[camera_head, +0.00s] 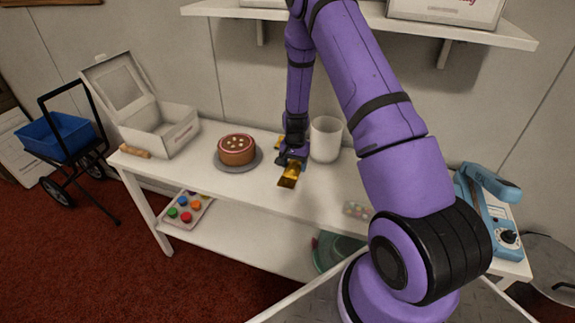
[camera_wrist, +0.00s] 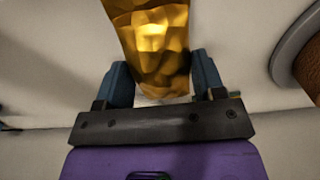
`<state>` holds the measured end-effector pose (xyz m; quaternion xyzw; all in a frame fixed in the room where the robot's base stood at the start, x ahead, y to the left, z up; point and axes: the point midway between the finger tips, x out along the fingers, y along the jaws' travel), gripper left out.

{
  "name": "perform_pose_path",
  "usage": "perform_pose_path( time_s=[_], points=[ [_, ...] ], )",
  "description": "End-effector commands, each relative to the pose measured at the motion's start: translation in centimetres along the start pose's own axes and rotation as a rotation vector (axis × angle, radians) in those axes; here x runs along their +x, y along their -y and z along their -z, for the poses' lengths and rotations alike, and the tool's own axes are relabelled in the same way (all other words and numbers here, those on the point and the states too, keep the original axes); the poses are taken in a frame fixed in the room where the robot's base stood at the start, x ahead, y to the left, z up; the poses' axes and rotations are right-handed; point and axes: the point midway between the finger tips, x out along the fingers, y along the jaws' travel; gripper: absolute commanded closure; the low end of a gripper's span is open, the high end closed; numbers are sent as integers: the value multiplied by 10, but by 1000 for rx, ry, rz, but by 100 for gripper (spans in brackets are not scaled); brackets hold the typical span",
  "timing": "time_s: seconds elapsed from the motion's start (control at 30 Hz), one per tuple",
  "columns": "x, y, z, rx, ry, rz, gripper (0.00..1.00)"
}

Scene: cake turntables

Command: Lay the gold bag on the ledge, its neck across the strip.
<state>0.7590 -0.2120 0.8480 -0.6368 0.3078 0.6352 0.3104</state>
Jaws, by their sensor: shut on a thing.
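The gold bag (camera_head: 289,181) is gripped by my gripper (camera_head: 291,160), just above or on the white table top, in front of the white canister. In the wrist view the crumpled gold bag (camera_wrist: 152,35) sits between the two blue-grey fingers of my gripper (camera_wrist: 161,75) and runs out past the top edge. Its neck cannot be clearly made out. A blue device (camera_head: 492,205) with a raised arm and a dial stands at the table's right end, well away from the bag. Its ledge and strip are too small to make out, partly behind my arm.
A brown cake (camera_head: 237,149) on a grey turntable (camera_head: 222,165) stands just left of my gripper. A white canister (camera_head: 326,139) is close on the right. An open white box (camera_head: 170,133) is at the left end. A shelf (camera_head: 480,37) hangs above.

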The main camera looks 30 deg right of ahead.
Motion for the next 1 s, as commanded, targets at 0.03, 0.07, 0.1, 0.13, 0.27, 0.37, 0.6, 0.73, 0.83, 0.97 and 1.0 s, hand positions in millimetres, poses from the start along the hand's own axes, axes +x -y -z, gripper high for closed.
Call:
perform_pose_path(
  time_s=[0.03,0.07,0.1,0.13,0.27,0.37,0.6,0.73,0.83,0.97,1.0],
  points=[
    [2,8,8,0,-2,1,61],
    [2,12,11,0,-2,0,61],
    [3,17,15,-1,-1,0,61],
    [3,21,18,-1,-2,0,61],
    [4,29,26,-1,0,0,61],
    [4,32,28,0,0,0,61],
    [28,36,32,1,2,-2,61],
    [40,37,33,1,1,0,61],
    [40,37,33,1,-1,0,61],
    [40,37,33,1,0,0,61],
    [40,37,33,1,0,0,61]
  ],
)
